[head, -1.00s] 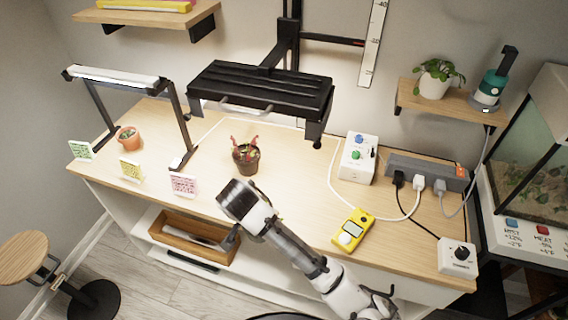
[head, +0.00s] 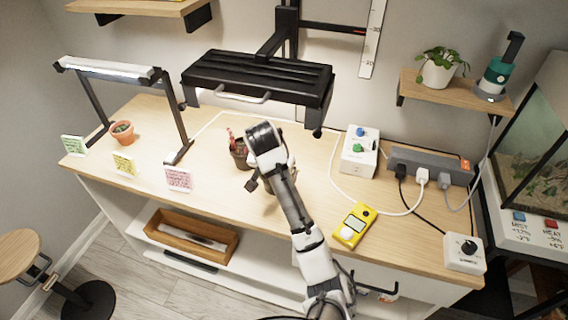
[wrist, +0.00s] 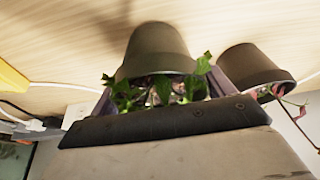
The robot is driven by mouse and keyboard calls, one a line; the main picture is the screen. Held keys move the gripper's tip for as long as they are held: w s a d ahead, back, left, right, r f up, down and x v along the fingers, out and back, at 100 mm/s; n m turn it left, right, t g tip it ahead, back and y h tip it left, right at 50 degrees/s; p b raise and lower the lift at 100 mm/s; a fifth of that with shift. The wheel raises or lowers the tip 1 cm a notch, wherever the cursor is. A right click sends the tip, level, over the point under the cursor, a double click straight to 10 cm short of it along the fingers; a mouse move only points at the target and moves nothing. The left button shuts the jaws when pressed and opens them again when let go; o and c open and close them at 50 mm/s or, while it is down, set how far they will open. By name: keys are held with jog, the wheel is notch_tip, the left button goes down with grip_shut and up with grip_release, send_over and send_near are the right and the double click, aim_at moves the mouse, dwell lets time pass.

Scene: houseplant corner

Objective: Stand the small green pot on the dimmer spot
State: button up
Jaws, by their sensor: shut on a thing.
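My gripper (head: 270,181) is over the wooden desk, just right of a dark pot with red stems (head: 239,155). In the wrist view my gripper (wrist: 160,95) is shut on a small dull grey-green pot (wrist: 155,48) with green leaves. In the head view the held pot is mostly hidden behind my arm. The red-stemmed pot (wrist: 248,68) stands close beside it in the wrist view. I cannot tell whether the held pot touches the desk. A lit bar lamp (head: 110,70) stands at the left, and a black hanging fixture (head: 258,80) is behind my gripper.
A terracotta pot (head: 122,135) stands under the bar lamp. Green (head: 73,145), yellow (head: 124,164) and pink (head: 178,179) cards stand along the front edge. A yellow meter (head: 354,226), white control box (head: 359,152), power strip (head: 430,167) and knob box (head: 464,254) occupy the right.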

jog(key=w, duration=0.1)
jog(key=w+d, duration=0.1)
jog(key=w, duration=0.1)
jog(key=shift+w, duration=0.1)
jog(key=w+b, duration=0.1)
jog(key=w, duration=0.1)
jog(key=w+d+b, duration=0.1)
jog(key=w, duration=0.1)
jog(key=shift+d+f, duration=0.15)
jog(key=shift+f, duration=0.05)
jog(key=shift+s+f, duration=0.1)
jog(key=shift+f, duration=0.05)
jog(key=o, duration=1)
jog(key=shift+f, duration=0.1)
